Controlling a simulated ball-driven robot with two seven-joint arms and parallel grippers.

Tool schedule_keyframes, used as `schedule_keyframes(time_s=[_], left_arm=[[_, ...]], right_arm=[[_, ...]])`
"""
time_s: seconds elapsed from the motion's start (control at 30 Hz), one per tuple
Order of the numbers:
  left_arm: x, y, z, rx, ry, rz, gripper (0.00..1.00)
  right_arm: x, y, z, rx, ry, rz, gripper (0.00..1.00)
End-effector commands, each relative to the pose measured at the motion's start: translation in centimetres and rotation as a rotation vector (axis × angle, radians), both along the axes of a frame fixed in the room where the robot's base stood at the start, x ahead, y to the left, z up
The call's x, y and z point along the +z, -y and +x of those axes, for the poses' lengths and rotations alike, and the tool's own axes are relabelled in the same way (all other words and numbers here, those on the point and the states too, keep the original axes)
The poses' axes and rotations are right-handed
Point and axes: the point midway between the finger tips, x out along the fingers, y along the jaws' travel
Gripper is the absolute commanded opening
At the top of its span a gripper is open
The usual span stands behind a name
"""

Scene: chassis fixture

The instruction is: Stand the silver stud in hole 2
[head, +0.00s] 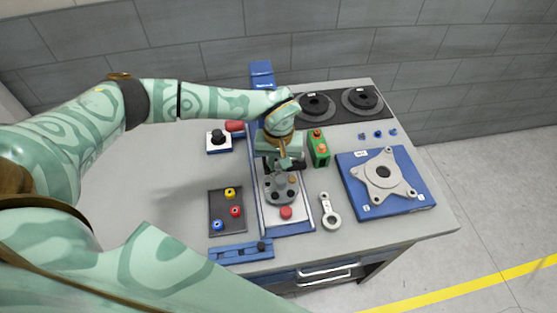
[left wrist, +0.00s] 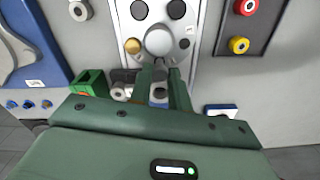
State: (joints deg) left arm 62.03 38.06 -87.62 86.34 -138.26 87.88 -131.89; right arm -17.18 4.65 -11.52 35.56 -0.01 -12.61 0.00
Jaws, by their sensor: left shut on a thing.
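My left gripper (head: 283,166) is over the back part of the grey round fixture (head: 281,190), pointing down. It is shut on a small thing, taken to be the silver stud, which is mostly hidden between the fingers. In the left wrist view the gripper (left wrist: 162,82) reaches the near edge of the fixture's grey plate, by the round boss (left wrist: 158,42). A gold piece (left wrist: 132,46) and two dark round pieces stand around the boss. I cannot read which hole is number 2, nor tell if the stud touches the fixture. My right gripper is not in view.
A green box (head: 318,150) stands close right of the gripper. A dark tray (head: 213,202) with coloured pieces is at left. A silver ring-ended part (head: 330,214) and a blue board (head: 427,196) with a grey bracket are at right. A red button (head: 286,212) lies in front.

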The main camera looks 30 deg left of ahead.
Motion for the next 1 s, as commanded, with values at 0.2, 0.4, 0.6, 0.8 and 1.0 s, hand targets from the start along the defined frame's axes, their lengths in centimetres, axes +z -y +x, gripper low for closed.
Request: schedule_keyframes(time_s=[0.2, 0.4, 0.6, 0.8, 1.0], left_arm=[[-0.2, 0.0, 0.0, 0.001, 0.0, -0.001, 0.0], [-0.4, 0.0, 0.0, 0.001, 0.0, 0.0, 0.0], [-1.3, 0.0, 0.0, 0.001, -0.001, -0.001, 0.0], [-1.4, 0.0, 0.0, 0.001, 0.0, -0.001, 0.0], [-1.5, 0.0, 0.0, 0.001, 0.0, -0.001, 0.0]], right_arm=[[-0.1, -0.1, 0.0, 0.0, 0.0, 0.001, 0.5], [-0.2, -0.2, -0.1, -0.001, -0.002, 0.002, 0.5], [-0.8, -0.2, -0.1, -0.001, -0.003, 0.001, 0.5], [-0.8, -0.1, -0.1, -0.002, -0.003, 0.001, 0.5], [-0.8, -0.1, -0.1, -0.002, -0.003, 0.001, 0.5]])
